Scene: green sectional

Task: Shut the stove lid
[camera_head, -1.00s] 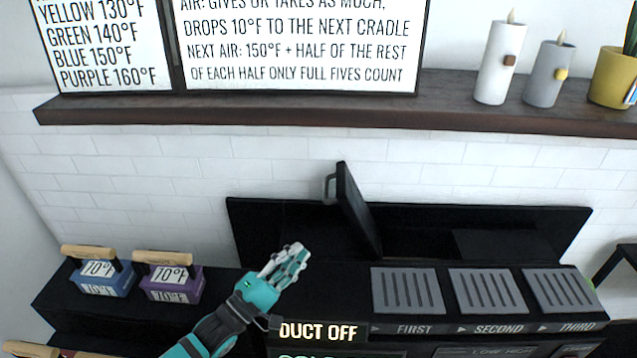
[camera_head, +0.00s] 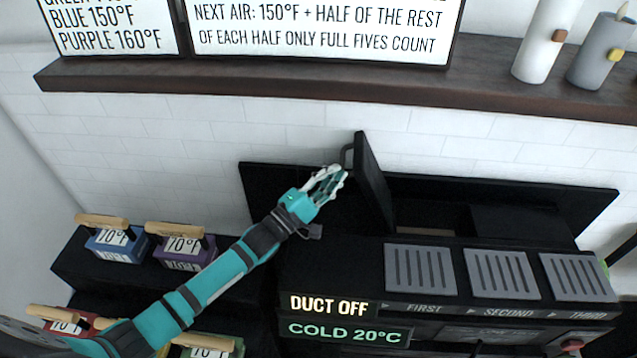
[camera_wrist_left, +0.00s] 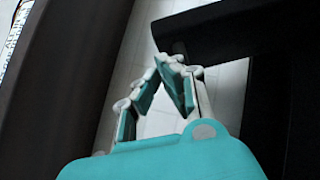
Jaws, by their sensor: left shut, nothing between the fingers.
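The stove lid (camera_head: 373,182) is a black panel standing nearly upright and open, with a dark handle (camera_head: 346,157) on its left face near the top. My left gripper (camera_head: 335,176) is shut and empty, just left of the lid, close below the handle. In the left wrist view the fingertips (camera_wrist_left: 172,62) meet near a dark bar and panel (camera_wrist_left: 235,35), probably the handle and lid. I cannot tell whether they touch. The black stove (camera_head: 330,262) shows an opening right of the lid. My right gripper is not in view.
A dark wooden shelf (camera_head: 300,93) with signs and candles (camera_head: 545,40) runs above the stove. Blue (camera_head: 117,245) and purple (camera_head: 183,254) blocks with wooden handles stand on the left. Grey slotted plates (camera_head: 418,271) line the stove's front right. A lit panel reads "DUCT OFF" (camera_head: 329,306).

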